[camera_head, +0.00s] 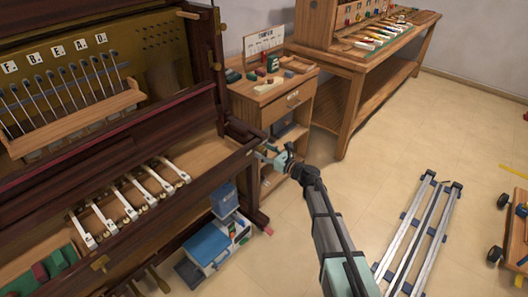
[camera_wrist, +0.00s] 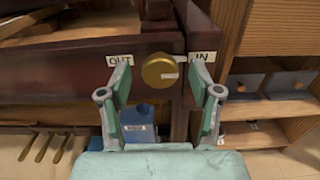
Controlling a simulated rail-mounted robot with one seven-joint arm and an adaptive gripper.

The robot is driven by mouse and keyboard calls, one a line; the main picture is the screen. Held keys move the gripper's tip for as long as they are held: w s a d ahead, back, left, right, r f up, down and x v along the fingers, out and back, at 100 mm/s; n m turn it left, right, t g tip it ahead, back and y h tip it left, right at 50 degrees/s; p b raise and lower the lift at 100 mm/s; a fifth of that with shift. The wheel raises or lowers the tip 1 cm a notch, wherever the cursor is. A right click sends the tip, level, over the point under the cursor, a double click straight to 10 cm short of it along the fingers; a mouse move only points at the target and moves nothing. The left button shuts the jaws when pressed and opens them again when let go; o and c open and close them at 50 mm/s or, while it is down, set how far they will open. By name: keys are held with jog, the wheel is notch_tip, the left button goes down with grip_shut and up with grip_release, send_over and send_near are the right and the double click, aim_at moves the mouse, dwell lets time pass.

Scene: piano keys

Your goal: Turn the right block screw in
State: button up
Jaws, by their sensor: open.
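The block screw shows in the wrist view as a round brass knob (camera_wrist: 158,70) on the dark wood end of the piano frame. A pale line runs on its face from the middle toward the right. An "OUT" label (camera_wrist: 119,60) is on its left and an "IN" label (camera_wrist: 202,56) on its right. My gripper (camera_wrist: 160,84) is open, with one green-padded finger on each side of the knob. I see gaps between the fingers and the knob. In the head view my gripper (camera_head: 264,155) is at the piano's right end, and the knob is hard to make out there.
The dark piano frame (camera_head: 205,165) fills the left. A blue box (camera_head: 205,243) stands on the floor below it. A small wooden cabinet (camera_head: 290,108) is behind my gripper. A workbench (camera_head: 358,72) stands behind.

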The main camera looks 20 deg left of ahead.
jog(key=v, duration=1.1)
jog(key=shift+s+d, duration=0.15)
jog(key=shift+d, duration=0.1)
jog(key=s+d+f+n+g+h+p, duration=0.1)
jog(key=s+d+f+n+g+h, duration=0.35)
jog(key=s+f+n, duration=0.6)
jog(key=s+d+f+n+g+h+p, duration=0.2)
jog(key=s+d+f+n+g+h, duration=0.4)
jog(key=s+f, duration=0.65)
jog(key=s+d+f+n+g+h+p, duration=0.1)
jog(key=s+d+n+h+p, duration=0.1)
jog(key=s+d, duration=0.4)
jog(key=s+d+f+n+g+h+p, duration=0.1)
jog(key=s+d, duration=0.5)
jog(key=s, duration=0.9)
jog(key=s+d+f+n+g+h+p, duration=0.2)
jog(key=s+d+n, duration=0.2)
jog(key=s+d, duration=0.3)
jog(key=s, duration=0.3)
jog(key=shift+s+h+p, duration=0.2)
jog(key=shift+h+p, duration=0.1)
jog(key=shift+h, duration=0.05)
